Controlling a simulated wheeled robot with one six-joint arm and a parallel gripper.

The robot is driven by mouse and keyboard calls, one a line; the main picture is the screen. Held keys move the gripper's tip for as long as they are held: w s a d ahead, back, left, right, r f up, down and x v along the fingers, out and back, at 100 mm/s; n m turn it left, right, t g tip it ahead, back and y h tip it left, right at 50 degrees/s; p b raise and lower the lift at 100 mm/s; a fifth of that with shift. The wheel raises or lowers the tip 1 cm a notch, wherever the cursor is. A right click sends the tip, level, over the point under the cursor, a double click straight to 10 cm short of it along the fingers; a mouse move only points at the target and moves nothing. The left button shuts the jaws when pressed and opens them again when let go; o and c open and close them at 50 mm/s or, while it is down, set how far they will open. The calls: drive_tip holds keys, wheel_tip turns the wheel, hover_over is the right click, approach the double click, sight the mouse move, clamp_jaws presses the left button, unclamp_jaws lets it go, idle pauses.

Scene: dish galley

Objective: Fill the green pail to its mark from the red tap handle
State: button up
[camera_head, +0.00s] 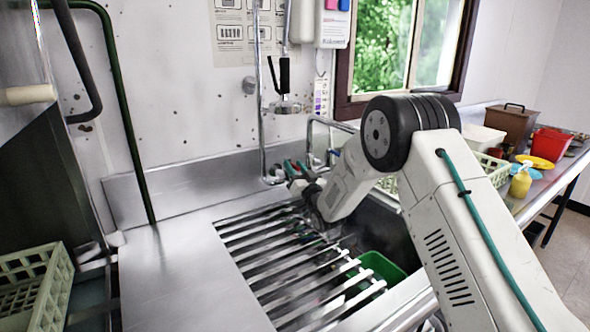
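The green pail (381,268) sits down in the sink, right of the metal slats. My arm partly covers the view of it, and its mark cannot be seen. My gripper (291,170) is at the tap fittings by the back wall. Small red and teal parts show around its fingers; I cannot tell which is the red tap handle or whether the fingers touch it. The fingers are too small and dark to show whether they are open or shut. A bent metal spout (333,123) rises behind my wrist.
A slatted metal rack (290,262) covers the left of the sink, with bare steel counter (180,275) beside it. A spray head (285,105) hangs above the taps. A red bucket (550,144), yellow bottle (520,182) and brown box (510,122) stand at right. A pale crate (35,285) is lower left.

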drive_tip(key=shift+s+d+f, duration=0.15)
drive_tip(key=shift+s+d, duration=0.1)
drive_tip(key=shift+s, duration=0.15)
drive_tip(key=s+d, duration=0.4)
drive_tip(key=s, duration=0.7)
drive_tip(key=shift+d, duration=0.35)
drive_tip(key=shift+s, duration=0.1)
drive_tip(key=s+d+r+g+h, duration=0.1)
drive_tip(key=d+r+g+h, duration=0.25)
drive_tip(key=r, duration=0.25)
drive_tip(key=s+d+r+m+g+h, duration=0.1)
drive_tip(key=s+d+g+h, duration=0.15)
drive_tip(key=s, duration=0.35)
drive_tip(key=s+d+r+m+g+h, duration=0.1)
drive_tip(key=s+d+r+g+h, duration=0.15)
drive_tip(key=s+d, duration=0.2)
drive_tip(key=s+d+f+g, duration=0.1)
drive_tip(key=s+g, duration=1)
drive_tip(key=s, duration=2.6)
drive_tip(key=shift+d+f, duration=0.15)
drive_tip(key=shift+d, duration=0.75)
